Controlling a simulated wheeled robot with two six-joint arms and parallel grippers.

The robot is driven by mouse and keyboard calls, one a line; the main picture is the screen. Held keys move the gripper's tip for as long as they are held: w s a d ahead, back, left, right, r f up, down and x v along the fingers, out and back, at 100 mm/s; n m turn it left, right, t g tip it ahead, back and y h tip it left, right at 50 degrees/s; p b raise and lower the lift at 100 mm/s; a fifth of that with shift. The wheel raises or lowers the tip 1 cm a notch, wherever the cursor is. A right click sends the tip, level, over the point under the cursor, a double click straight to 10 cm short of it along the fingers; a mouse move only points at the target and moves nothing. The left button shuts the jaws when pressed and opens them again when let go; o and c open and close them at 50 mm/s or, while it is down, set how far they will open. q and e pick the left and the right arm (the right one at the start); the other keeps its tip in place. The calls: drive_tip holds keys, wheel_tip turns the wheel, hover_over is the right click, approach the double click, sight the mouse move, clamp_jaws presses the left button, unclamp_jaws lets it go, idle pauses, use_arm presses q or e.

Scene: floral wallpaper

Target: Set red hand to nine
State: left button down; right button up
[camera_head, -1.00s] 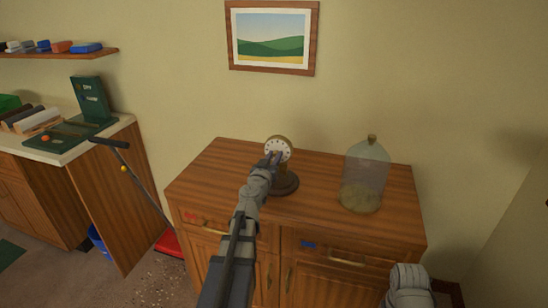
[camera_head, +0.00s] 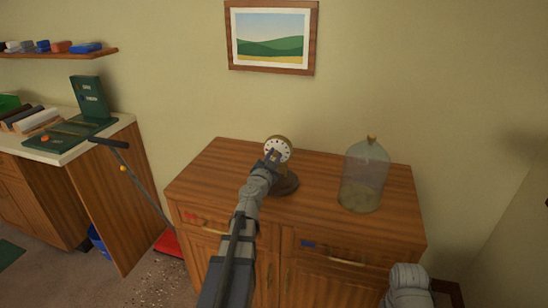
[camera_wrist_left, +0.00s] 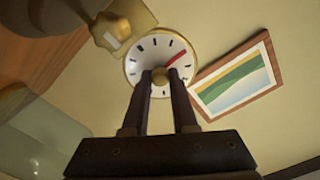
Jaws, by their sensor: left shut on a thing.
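A small brass clock with a white dial (camera_head: 277,148) stands on a dark round base (camera_head: 286,184) on the wooden cabinet. In the left wrist view the dial (camera_wrist_left: 143,57) appears rolled, with the stand toward the upper left. Its red hand (camera_wrist_left: 177,57) points to the upper right of that picture. I cannot read any numerals. My left gripper (camera_wrist_left: 160,74) is at the dial's middle, its two dark fingers shut on a small brass knob (camera_wrist_left: 160,76) there. The fingers cover part of the dial. My right gripper is out of view; only part of my right arm shows.
A glass jar (camera_head: 364,180) with a cork stands to the right of the clock on the cabinet top (camera_head: 215,172). A framed picture (camera_head: 272,69) hangs on the wall above. A workbench (camera_head: 58,150) stands at the left. The cabinet top's left part is clear.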

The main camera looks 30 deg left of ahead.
use_arm(q)
drive_tip(key=shift+m, duration=0.3)
drive_tip(key=c, duration=0.7)
unclamp_jaws()
drive_tip(key=v, duration=0.7)
drive_tip(key=shift+s, duration=0.35)
drive_tip(key=shift+a, duration=0.1)
